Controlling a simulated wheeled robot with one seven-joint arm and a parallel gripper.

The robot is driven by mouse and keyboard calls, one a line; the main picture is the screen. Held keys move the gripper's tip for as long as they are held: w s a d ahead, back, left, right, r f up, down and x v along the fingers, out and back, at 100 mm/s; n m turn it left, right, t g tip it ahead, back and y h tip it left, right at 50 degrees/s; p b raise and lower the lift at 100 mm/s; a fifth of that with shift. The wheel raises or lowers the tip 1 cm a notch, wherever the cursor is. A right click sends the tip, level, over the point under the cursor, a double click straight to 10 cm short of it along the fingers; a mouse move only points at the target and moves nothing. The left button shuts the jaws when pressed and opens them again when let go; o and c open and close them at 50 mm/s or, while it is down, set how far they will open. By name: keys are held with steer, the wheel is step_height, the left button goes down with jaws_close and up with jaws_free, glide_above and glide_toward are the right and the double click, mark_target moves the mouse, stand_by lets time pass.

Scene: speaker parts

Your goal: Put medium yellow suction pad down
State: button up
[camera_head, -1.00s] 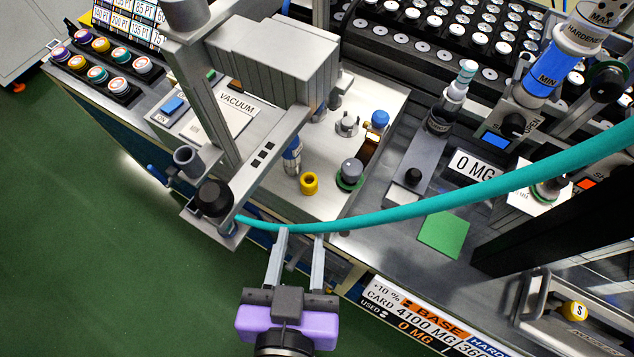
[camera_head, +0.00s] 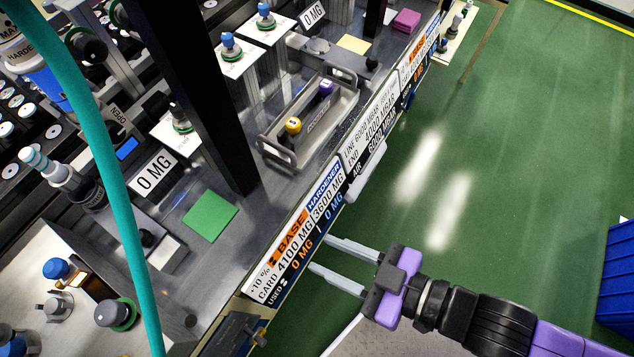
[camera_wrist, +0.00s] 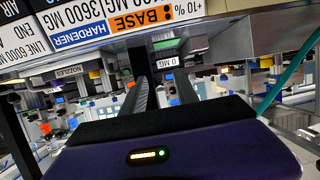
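My gripper (camera_head: 316,254), with a purple body, is open. Its two straight grey fingers are apart, with nothing visible between them. It is over the green floor, just off the bench's front edge. In the wrist view the dark fingers (camera_wrist: 155,70) are also apart and empty, pointing toward the bench. No piece is clearly identifiable as the medium yellow suction pad. A small yellow-topped piece (camera_head: 293,125) stands in the grey handled tray (camera_head: 270,141), away from my gripper. Its size marking is too small to read surely.
A purple-topped piece (camera_head: 326,87) shares the tray. A green square pad (camera_head: 210,215) lies on the bench left of my gripper. A teal hose (camera_head: 100,150) and black post (camera_head: 200,90) cross the view. A blue crate (camera_head: 617,280) stands right; the floor between is clear.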

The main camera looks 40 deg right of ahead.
steer(key=s+d+r+m+t+h, duration=0.1)
steer(key=s+d+r+m+h, duration=0.1)
steer(key=d, duration=0.5)
steer(key=s+m+h, duration=0.1)
steer(key=s+h, duration=0.1)
steer(key=s, duration=0.1)
steer(key=shift+s+r, duration=0.2)
steer(key=shift+r, duration=0.05)
